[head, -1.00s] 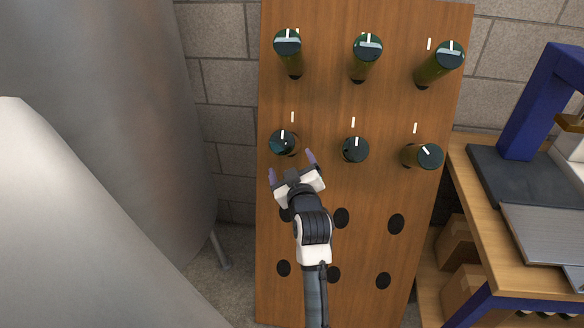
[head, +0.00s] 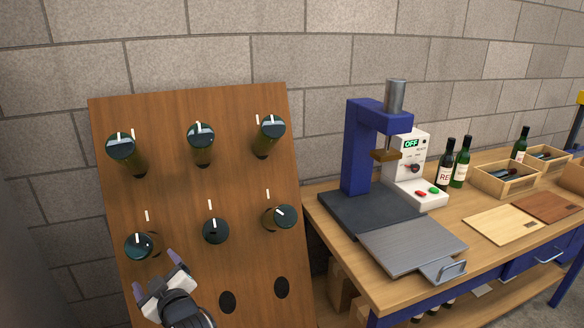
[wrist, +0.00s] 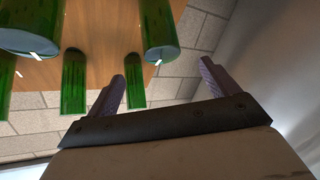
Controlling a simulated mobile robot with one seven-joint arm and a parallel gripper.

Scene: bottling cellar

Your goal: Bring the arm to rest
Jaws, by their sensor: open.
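My gripper (head: 163,281) is open and empty in the head view, in front of the lower left of the wooden riddling board (head: 176,189). Its two purple fingers are spread just below a dark green bottle (head: 140,246) in the board's second row, at its left end. I cannot tell from the head view whether they touch it. In the wrist view the fingers (wrist: 165,82) stand apart with nothing between them, and green bottles (wrist: 163,25) stick out of the board at the upper left. Most of my arm is below the head view's edge.
The board holds two rows of bottles, with empty holes (head: 227,302) below. To the right, a workbench (head: 398,288) carries a blue press (head: 360,150), a control box showing OFF (head: 412,170), a grey plate (head: 412,247), two bottles (head: 447,163) and wooden boxes (head: 506,177).

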